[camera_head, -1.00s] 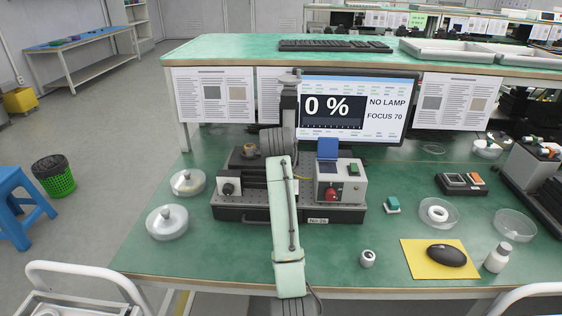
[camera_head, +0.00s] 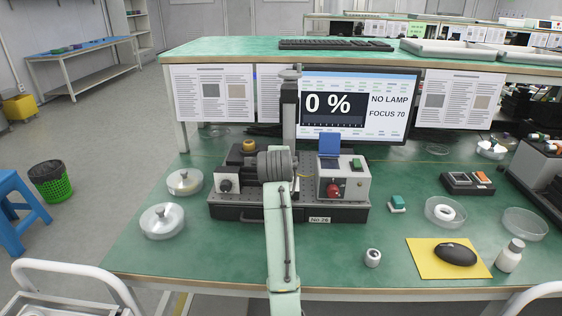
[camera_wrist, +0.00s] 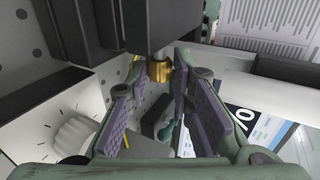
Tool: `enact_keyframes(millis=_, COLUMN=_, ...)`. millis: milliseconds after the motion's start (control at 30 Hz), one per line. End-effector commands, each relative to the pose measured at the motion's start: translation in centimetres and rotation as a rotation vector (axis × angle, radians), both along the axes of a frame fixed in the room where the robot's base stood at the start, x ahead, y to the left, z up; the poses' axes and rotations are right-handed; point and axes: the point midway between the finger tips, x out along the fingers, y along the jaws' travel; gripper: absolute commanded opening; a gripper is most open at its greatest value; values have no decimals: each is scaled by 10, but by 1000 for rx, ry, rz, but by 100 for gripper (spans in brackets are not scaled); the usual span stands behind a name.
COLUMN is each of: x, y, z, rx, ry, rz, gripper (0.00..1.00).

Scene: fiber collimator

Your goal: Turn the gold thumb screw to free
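My arm's end hides the instrument's middle, and my fingers are hidden there.
A control box (camera_head: 343,180) with a red knob stands right of my arm. The monitor (camera_head: 398,85) reads 0 %, NO LAMP, FOCUS 70. A grey vertical post (camera_head: 289,110) rises behind my wrist. Glass dishes (camera_head: 162,221) stand left; a mouse (camera_head: 455,254) lies right.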

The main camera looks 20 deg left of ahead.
Motion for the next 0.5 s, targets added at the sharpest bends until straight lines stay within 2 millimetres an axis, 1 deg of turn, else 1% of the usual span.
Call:
enact_keyframes(millis=33, x=0, y=0, z=0, rx=0, ry=0, rz=0, gripper=26)
enact_keyframes(millis=233, x=0, y=0, z=0, rx=0, ry=0, rz=0, gripper=40)
enact_keyframes(millis=500, x=0, y=0, z=0, rx=0, ry=1, rz=0, gripper=40)
